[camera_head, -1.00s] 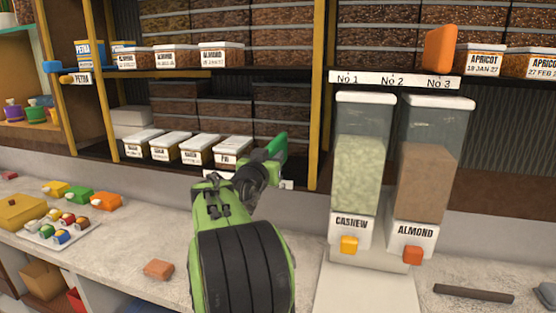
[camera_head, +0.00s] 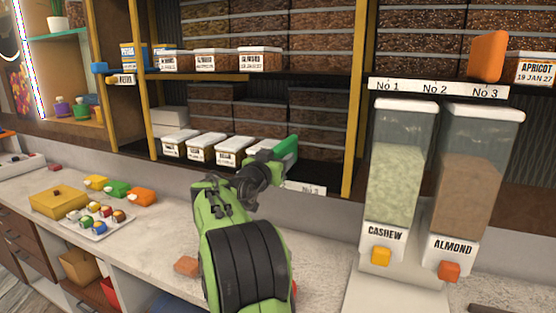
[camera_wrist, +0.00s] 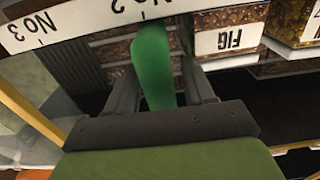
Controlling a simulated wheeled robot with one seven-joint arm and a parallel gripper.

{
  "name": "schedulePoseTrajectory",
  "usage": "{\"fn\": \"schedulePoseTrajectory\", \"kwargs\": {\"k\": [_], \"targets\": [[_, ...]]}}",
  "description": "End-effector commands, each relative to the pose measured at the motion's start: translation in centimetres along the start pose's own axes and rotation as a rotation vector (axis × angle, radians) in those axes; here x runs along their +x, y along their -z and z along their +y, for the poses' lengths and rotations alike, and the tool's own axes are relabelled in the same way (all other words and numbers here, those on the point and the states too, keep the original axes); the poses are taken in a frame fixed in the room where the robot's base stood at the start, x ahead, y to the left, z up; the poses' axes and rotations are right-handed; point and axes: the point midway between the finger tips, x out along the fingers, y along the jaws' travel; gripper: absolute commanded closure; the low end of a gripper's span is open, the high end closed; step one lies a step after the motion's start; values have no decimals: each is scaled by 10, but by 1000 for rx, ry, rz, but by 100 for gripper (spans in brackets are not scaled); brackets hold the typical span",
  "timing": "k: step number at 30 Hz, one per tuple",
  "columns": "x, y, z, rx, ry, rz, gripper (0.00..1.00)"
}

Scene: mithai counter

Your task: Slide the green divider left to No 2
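The green divider (camera_head: 287,148) stands on the lower shelf, just right of the white-lidded tubs in the head view. My gripper (camera_head: 272,165) is at it. In the wrist view the divider (camera_wrist: 155,65) stands between my two dark fingers (camera_wrist: 160,95), which look closed on its sides. The white label strip (camera_wrist: 75,22) shows No 3 at left and No 2 near the top of the divider. In the head view, only the strip's No 3 end (camera_head: 308,188) shows; my arm hides the rest.
A FIG tub (camera_wrist: 228,42) is close beside the divider. An orange divider (camera_head: 488,56) stands on the upper shelf above another strip (camera_head: 437,88). Cashew (camera_head: 393,185) and almond (camera_head: 465,190) dispensers stand on the counter at right. A yellow shelf post (camera_head: 358,110) is right of my gripper.

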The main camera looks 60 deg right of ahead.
Motion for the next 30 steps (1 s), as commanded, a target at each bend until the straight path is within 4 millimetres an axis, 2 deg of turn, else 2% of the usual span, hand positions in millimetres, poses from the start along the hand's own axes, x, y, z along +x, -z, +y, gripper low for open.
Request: {"fn": "schedulePoseTrajectory", "kwargs": {"k": [5,15,19,24,30], "targets": [[-15,-1,-1,-1,3,0,47],[-109,-2,-1,2,7,1,47],[-138,-2,-1,0,6,0,47],[-157,-1,0,0,2,0,47],[-158,0,0,0,0,0,47]]}}
